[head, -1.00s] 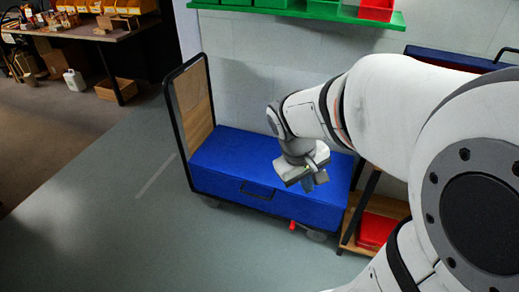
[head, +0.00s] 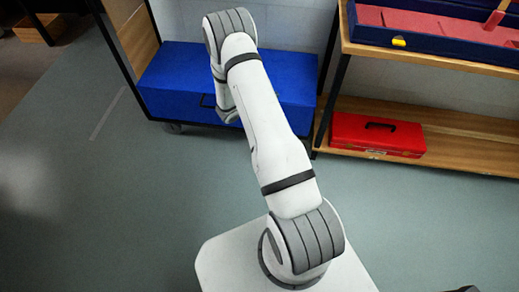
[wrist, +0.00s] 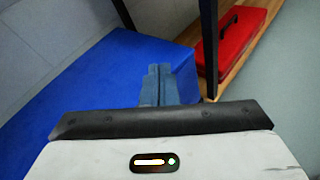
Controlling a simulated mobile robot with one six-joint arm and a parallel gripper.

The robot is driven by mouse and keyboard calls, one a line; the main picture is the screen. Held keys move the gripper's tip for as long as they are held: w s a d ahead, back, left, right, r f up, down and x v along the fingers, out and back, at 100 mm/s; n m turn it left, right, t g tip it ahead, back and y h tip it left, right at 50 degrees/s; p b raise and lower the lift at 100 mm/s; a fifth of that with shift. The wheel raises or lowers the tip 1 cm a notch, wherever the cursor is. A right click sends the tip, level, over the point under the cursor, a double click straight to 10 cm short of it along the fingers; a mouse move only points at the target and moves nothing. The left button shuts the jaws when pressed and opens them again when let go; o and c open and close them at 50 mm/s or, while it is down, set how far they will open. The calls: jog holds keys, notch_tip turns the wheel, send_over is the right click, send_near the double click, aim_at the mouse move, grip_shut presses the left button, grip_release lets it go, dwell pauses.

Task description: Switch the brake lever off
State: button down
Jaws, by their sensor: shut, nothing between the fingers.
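The blue case (head: 285,85) rests on the cart, whose wooden end panel (head: 128,30) and one caster (head: 173,127) show in the head view. I cannot make out a brake lever in either current view; my arm covers part of the case's front and the floor below it. My gripper (wrist: 157,72) is shut and empty in the wrist view, its fingers pointing toward the blue case (wrist: 85,85). I cannot tell whether they touch it. In the head view the fingers are hidden behind my arm.
Right of the cart stands a shelf with a black post (head: 328,85). Its lower wooden board (head: 470,140) carries a red toolbox (head: 378,135); an open blue case (head: 425,35) lies on the upper board.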

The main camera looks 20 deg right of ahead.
jog(key=s+a+f+n+t+y+b, duration=0.1)
jog(key=f+n, duration=0.3)
jog(key=f, duration=0.9)
jog(key=s+a+f+n+t+y+b, duration=0.1)
jog(key=a+f+n+t+y+b, duration=0.2)
jog(key=f, duration=0.9)
jog(key=s+a+f+n+t+y+b, duration=0.1)
jog(key=a+f+n+t+y+b, duration=0.1)
jog(key=f, duration=1.1)
jog(key=a+n+t, duration=0.1)
jog(key=n, duration=0.1)
jog(key=shift+a+f+n+t+b, duration=0.3)
jog(key=shift+a+n+t+b, duration=0.05)
jog(key=shift+n+t, duration=0.05)
jog(key=b+x, duration=0.4)
jog(key=x, duration=0.7)
jog(key=shift+s+a+r, duration=0.1)
jog(key=shift+a+r, duration=0.05)
jog(key=shift+r, duration=0.55)
jog(key=shift+s+a+r, duration=0.1)
jog(key=shift+a+r, duration=0.05)
jog(key=shift+r, duration=0.6)
jog(key=shift+s+a+r, duration=0.1)
jog(key=shift+a+r, duration=0.1)
jog(key=shift+r, duration=0.5)
